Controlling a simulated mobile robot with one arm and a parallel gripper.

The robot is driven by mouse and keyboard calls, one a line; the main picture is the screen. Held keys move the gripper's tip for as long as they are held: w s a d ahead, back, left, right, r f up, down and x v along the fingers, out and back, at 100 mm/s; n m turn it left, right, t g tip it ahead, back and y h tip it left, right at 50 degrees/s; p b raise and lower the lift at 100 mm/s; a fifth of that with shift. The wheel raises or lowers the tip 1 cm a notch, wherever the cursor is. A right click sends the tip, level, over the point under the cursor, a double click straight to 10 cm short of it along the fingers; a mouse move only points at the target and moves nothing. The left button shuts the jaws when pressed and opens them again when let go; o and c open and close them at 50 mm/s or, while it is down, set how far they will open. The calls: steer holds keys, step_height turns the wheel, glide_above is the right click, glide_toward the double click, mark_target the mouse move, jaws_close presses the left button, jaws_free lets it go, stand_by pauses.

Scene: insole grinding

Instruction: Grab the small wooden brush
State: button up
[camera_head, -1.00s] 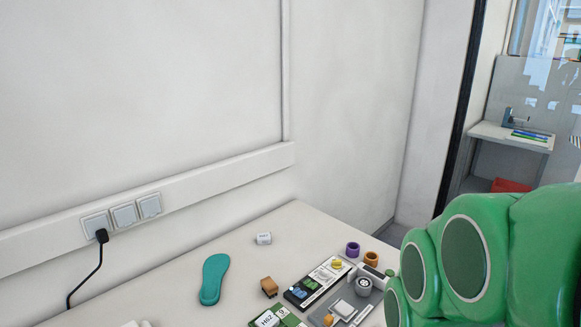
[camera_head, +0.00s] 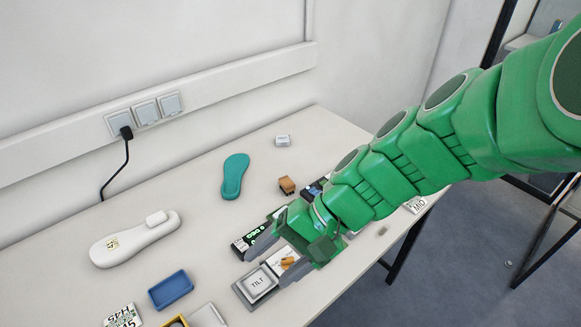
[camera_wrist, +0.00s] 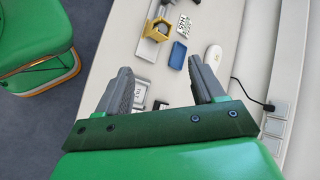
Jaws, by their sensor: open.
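A small brown block with a lighter tan part (camera_head: 287,185) lies on the white table, right of the teal insole; it may be the small wooden brush, but no bristles can be made out. My gripper (camera_head: 263,266) is open and empty, low over the table's front part, by the TILT box. It is nearer the front edge than the brown block, and apart from it. In the wrist view my gripper (camera_wrist: 160,68) shows two spread grey fingers with nothing held between them. The brown block cannot be made out there.
The teal insole (camera_head: 235,176) and white insole (camera_head: 135,238) lie towards the wall. The TILT box (camera_head: 258,284), blue tray (camera_head: 171,290) and H45 card (camera_head: 123,316) lie nearer the front. My arm hides some items. The table between the insoles is clear.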

steer(key=w+a+r+m+y, duration=0.2)
steer(key=w+a+r+y, duration=0.15)
steer(key=w+a, duration=0.2)
steer(key=m+t+h, duration=0.1)
steer(key=m+t, duration=1.4)
steer(key=m, duration=0.7)
glide_above(289, 184)
steer(key=s, duration=0.6)
step_height(289, 184, down, 17)
steer(key=d+f+m+h, duration=0.1)
steer(key=f, duration=0.2)
steer(key=d+f+m+h, duration=0.1)
steer(key=f, duration=0.2)
steer(key=w+d+f+m+h, duration=0.1)
steer(key=f+m, duration=0.1)
steer(key=f, duration=0.1)
steer(key=shift+d, duration=0.3)
steer(key=shift+f+x, duration=0.25)
steer(key=shift+x, duration=1.65)
steer(key=shift+f+x, duration=0.25)
steer(key=shift+x, duration=1.7)
steer(key=shift+s, duration=0.2)
steer(key=shift+d, duration=0.1)
